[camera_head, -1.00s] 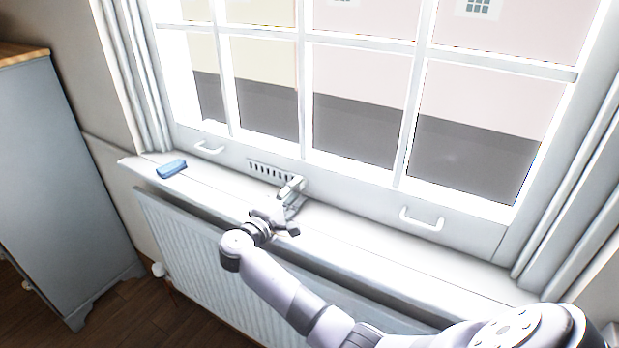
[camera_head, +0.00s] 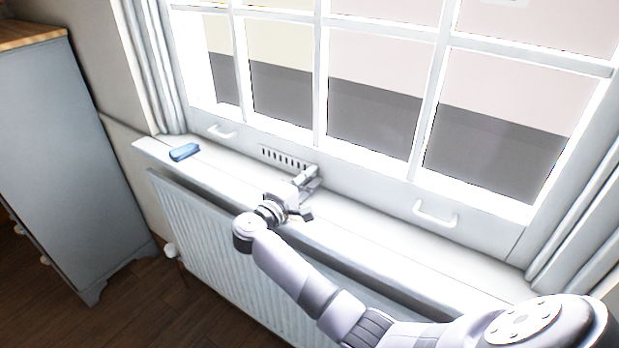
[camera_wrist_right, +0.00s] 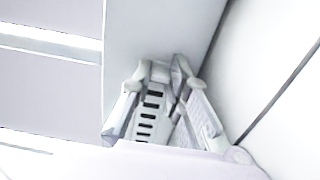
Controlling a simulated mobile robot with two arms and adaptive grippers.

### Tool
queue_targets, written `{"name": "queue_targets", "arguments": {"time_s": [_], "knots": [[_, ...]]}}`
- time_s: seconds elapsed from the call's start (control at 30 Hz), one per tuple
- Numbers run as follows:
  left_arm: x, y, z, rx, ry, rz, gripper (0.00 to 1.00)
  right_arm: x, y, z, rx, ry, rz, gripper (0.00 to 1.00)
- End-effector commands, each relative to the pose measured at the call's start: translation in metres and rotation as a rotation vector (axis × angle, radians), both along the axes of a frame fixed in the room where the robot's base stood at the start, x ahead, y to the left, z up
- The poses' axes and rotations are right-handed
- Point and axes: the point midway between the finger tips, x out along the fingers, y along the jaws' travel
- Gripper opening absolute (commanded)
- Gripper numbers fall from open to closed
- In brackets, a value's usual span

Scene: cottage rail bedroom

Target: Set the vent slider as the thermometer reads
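The vent (camera_head: 286,159), a white strip with dark slots, sits in the lower window frame above the sill. It also shows between my fingers in the right wrist view (camera_wrist_right: 147,118). My right gripper (camera_head: 308,180) is at the vent's right end, close to the frame. In the wrist view its two fingertips (camera_wrist_right: 164,72) stand apart, one on each side of the vent strip; the gripper looks partly open. A pale block shows near the tips, but I cannot tell whether it is the slider knob or whether it is touched. No thermometer is visible. My left gripper is not in view.
A blue object (camera_head: 184,152) lies on the left of the white sill (camera_head: 376,229). White handles (camera_head: 435,214) stick out from the lower window frame. A radiator (camera_head: 215,233) is below the sill, a grey cabinet (camera_head: 60,170) at left. Curtains hang on both sides.

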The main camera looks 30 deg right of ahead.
Motion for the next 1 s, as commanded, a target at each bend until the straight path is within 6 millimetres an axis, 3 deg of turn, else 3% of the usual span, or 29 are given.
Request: {"name": "queue_targets", "arguments": {"time_s": [0.1, 0.7, 1.0], "knots": [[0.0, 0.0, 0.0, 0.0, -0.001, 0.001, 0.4, 0.0, 0.0, -0.001, 0.001, 0.002, 0.0, 0.0], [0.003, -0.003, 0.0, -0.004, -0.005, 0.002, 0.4, 0.0, 0.001, -0.004, 0.005, 0.005, 0.001, 0.0], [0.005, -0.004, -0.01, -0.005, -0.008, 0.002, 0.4, 0.009, 0.005, -0.006, 0.008, 0.008, 0.002, 0.0]]}}
